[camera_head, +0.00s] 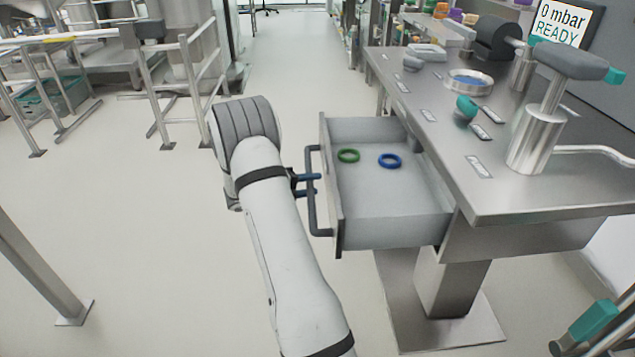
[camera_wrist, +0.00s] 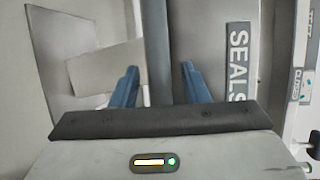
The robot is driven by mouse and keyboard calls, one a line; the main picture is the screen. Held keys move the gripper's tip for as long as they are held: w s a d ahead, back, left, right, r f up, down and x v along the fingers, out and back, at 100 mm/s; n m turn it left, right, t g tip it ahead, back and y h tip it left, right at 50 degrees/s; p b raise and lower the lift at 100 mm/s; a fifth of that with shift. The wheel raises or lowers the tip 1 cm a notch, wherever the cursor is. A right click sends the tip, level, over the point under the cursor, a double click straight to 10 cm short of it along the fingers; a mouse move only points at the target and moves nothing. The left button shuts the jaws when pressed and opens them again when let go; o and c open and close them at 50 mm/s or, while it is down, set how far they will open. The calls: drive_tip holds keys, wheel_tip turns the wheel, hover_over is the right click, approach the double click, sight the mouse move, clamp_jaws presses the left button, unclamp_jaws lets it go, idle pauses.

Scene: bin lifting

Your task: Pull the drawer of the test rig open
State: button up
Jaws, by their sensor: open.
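The drawer (camera_head: 392,215) of the test rig (camera_head: 440,125) stands pulled out to the left from under the steel bench top. A green ring (camera_head: 348,156) and a blue ring (camera_head: 390,160) lie inside it. Its dark bar handle (camera_head: 312,215) is on the left front face. My gripper (camera_head: 312,185) is at the handle, with its blue fingers reaching to it. In the wrist view, the fingers of my gripper (camera_wrist: 157,85) are apart, one on each side of the handle bar (camera_wrist: 157,40). The drawer front (camera_wrist: 200,40) carries a "SEALS" label (camera_wrist: 238,62). I cannot tell whether the fingers touch the bar.
On the bench stand a round dish (camera_head: 469,82), a teal-knobbed part (camera_head: 466,107), a steel post with a grey handle (camera_head: 540,120) and a "0 mbar READY" display (camera_head: 562,24). A pedestal (camera_head: 450,290) stands under the bench. The floor (camera_head: 150,240) left of my arm is mostly clear.

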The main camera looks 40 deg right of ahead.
drive_tip(key=p+v, duration=0.1)
drive_tip(key=v, duration=0.6)
drive_tip(key=shift+a+p, duration=0.25)
drive_tip(key=shift+p, duration=0.15)
drive_tip(key=shift+w+r, duration=0.1)
